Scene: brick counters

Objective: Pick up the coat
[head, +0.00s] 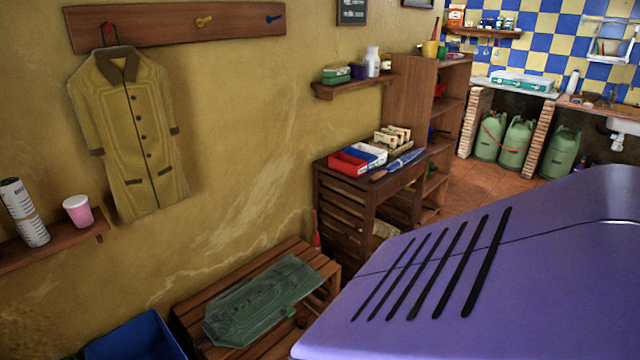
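A yellow-brown coat (128,132) with a dark collar, dark buttons and dark cuffs hangs upright against the wall at the left in the head view. It hangs by a loop from the left end of a wooden wall rack (160,24). A flat dark green piece (262,300) with coat-like marks lies on a slatted wooden bench (190,312) below; I cannot tell if it is a second coat. Neither of my grippers is in view.
A large purple body (560,255) with black slots fills the lower right; I cannot tell what it is. A wall shelf (30,252) with a pink cup (78,211) sits below left of the coat. A blue bin (135,338) stands at the bottom left.

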